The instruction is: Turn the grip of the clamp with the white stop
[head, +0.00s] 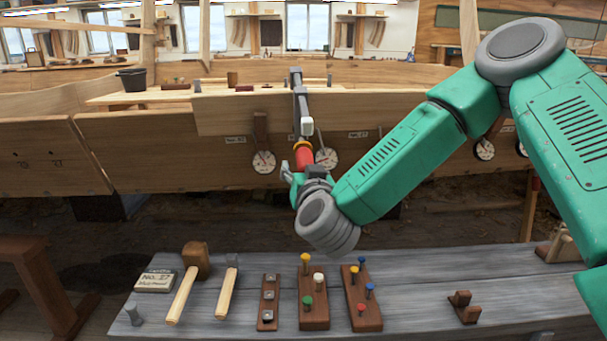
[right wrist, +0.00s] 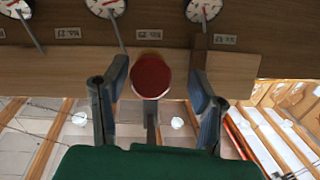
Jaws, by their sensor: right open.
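The clamp (head: 301,98) is a dark grey bar hooked over the top edge of the hull plank. Its white stop (head: 307,127) sits on the bar above the red grip (head: 304,157), which has an orange-yellow collar and hangs down. My right gripper (head: 298,174) is just below and around the lower part of the grip, coming from the right. In the right wrist view, the round red end of the grip (right wrist: 151,76) shows between the two open fingers (right wrist: 158,92), with a gap on each side, nearer the left finger. My left gripper is out of view.
Round dial gauges (head: 264,162) and (head: 327,159) hang close beside the grip on the plank (head: 380,117).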

